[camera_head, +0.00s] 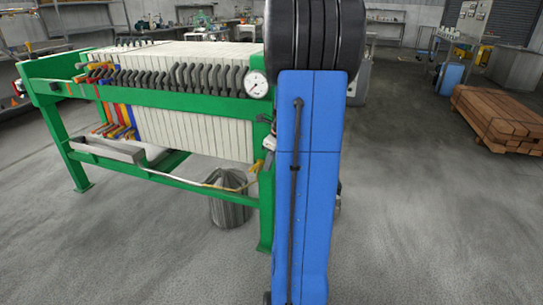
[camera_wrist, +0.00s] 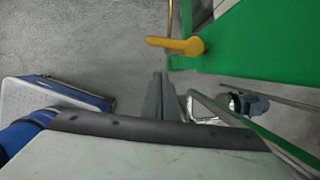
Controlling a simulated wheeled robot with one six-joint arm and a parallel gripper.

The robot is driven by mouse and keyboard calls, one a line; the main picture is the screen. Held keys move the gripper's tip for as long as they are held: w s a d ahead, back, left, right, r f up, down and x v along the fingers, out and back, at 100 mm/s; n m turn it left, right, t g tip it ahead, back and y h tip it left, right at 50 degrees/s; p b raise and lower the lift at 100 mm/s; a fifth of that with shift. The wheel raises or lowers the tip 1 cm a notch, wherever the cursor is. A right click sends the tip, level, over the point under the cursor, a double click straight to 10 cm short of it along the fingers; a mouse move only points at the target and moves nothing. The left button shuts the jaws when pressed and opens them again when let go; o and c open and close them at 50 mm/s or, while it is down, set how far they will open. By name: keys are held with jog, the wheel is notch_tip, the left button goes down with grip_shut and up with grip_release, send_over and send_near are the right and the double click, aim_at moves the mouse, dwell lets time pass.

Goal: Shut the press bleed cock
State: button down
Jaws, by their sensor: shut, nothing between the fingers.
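The press bleed cock shows as a yellow lever (camera_wrist: 176,45) in the wrist view, at the edge of the green press frame (camera_wrist: 260,45). The lever lies roughly crosswise in the picture, with a thin yellow pipe above it. In the head view a small yellow piece (camera_head: 257,166) shows low at the press's right end, partly beside my blue arm; I cannot tell its lever angle there. My gripper (camera_wrist: 160,80) is shut and empty. Its fingertips appear just below the lever in the wrist view, apart from it in the picture. The head view does not show it clearly.
The filter press (camera_head: 190,105) with pale plates stands at left. A pressure gauge (camera_head: 257,85) sits at its right end. A grey ribbed bin (camera_head: 229,205) stands under it. Stacked timber (camera_head: 500,118) lies at right. The floor between is clear.

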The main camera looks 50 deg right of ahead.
aim_at(259, 163)
jog(key=shift+w+a+f, duration=0.15)
jog(key=shift+w+f, duration=0.05)
jog(key=shift+w, duration=0.45)
jog(key=shift+w+a+f, duration=0.1)
jog(key=shift+w+f, duration=0.05)
jog(key=shift+w, duration=0.5)
jog(key=shift+w+a+f, duration=0.15)
jog(key=shift+w+f, duration=0.05)
jog(key=shift+w, duration=0.45)
jog(key=shift+w+a, duration=0.1)
